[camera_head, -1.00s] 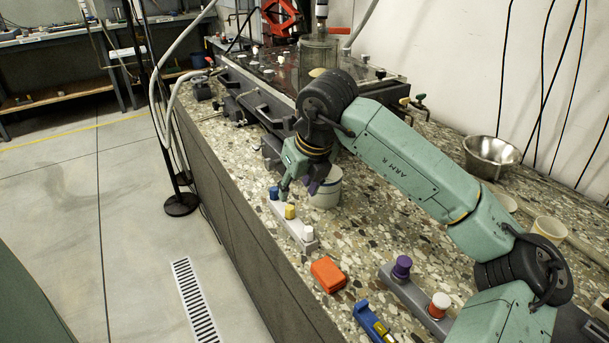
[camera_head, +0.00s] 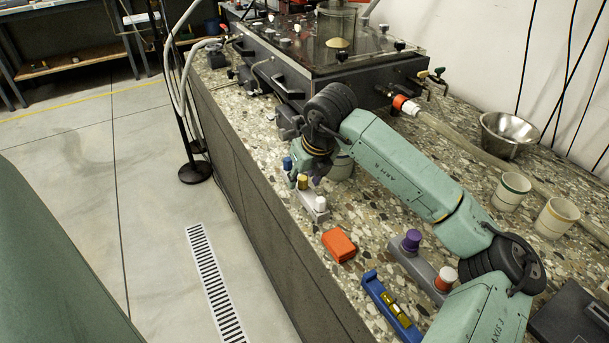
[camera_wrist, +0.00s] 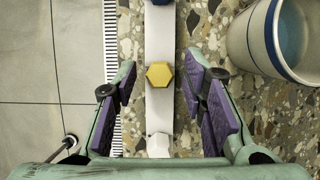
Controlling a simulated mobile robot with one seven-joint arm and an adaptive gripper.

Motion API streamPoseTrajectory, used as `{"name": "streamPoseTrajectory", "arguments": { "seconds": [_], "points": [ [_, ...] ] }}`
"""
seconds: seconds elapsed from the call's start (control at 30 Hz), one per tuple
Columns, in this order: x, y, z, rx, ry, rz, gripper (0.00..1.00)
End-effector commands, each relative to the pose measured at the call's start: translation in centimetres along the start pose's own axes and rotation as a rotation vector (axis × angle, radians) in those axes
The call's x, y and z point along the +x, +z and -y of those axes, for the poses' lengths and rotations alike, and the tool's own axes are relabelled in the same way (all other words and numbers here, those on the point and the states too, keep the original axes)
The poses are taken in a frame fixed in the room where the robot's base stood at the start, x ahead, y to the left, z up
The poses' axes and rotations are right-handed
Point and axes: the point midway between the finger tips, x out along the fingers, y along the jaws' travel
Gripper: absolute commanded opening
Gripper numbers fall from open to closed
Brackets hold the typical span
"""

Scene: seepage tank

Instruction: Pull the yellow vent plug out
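The yellow vent plug (camera_head: 303,182) stands in a narrow pale bar (camera_head: 312,206) on the speckled counter, between a blue plug (camera_head: 287,163) and a white plug (camera_head: 320,204). In the wrist view the yellow plug's hexagonal top (camera_wrist: 160,75) lies between the fingers, with the blue plug beyond at the top edge and the white plug (camera_wrist: 158,145) nearer. My gripper (camera_wrist: 161,84) is open, with one purple-padded finger on each side of the bar and a gap to the plug on both sides. I cannot tell how far the pads are above or below the plug's top.
A pale cup (camera_wrist: 280,40) with a blue band stands close to the right finger. An orange box (camera_head: 339,245), a blue-and-yellow tool (camera_head: 391,307) and a grey bar with a purple plug (camera_head: 412,240) lie nearer on the counter. The tank (camera_head: 330,62) stands behind.

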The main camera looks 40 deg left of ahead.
Motion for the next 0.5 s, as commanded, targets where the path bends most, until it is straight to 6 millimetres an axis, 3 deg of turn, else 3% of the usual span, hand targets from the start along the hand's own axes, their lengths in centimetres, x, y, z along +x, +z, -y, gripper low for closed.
{"name": "streamPoseTrajectory", "arguments": {
  "seconds": [0.5],
  "points": [
    [-0.03,0.00,0.00,0.000,0.000,0.000,0.01]
  ]
}}
